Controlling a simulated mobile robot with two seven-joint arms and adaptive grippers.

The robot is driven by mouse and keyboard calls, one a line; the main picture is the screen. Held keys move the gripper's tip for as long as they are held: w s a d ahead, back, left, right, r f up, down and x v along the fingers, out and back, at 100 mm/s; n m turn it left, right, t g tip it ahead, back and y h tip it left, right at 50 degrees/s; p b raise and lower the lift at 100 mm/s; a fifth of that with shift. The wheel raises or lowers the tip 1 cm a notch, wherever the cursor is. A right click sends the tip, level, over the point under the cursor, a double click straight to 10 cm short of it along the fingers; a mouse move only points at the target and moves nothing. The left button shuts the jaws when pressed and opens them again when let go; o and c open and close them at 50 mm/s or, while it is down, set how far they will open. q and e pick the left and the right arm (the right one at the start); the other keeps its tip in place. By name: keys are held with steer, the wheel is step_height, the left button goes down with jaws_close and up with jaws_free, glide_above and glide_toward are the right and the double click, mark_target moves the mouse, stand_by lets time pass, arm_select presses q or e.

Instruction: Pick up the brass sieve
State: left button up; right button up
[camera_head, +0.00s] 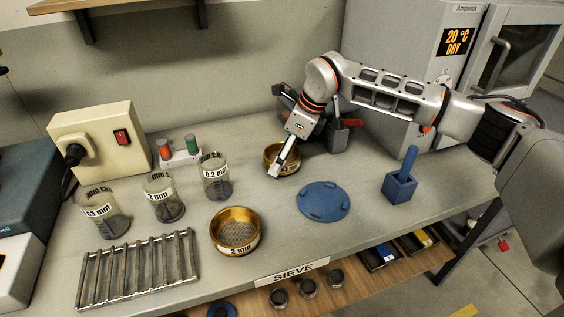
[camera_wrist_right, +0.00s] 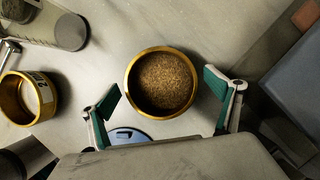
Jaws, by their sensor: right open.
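A brass sieve (camera_head: 270,160) stands toward the back of the bench, partly hidden by my right gripper (camera_head: 284,160). In the right wrist view this sieve (camera_wrist_right: 133,82) is a round brass ring with brown grains inside. The open green-padded fingers of my right gripper (camera_wrist_right: 163,92) are on either side of it, with a gap visible at each side. A second brass sieve (camera_head: 235,245), labelled 2 mm, stands nearer the front edge. A labelled brass sieve also shows at the left of the wrist view (camera_wrist_right: 28,112). My left gripper is out of view.
A blue disc (camera_head: 322,202) lies right of the 2 mm sieve, with a blue block holder (camera_head: 400,188) farther right. Several labelled glass beakers (camera_head: 215,178) and a metal rack (camera_head: 138,270) are at left. A grey oven (camera_head: 405,50) stands behind my right arm.

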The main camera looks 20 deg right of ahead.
steer(key=c, duration=1.3)
steer(key=shift+c, duration=0.2)
step_height(320, 180, up, 20)
steer(key=p, duration=0.1)
steer(key=shift+p, duration=0.35)
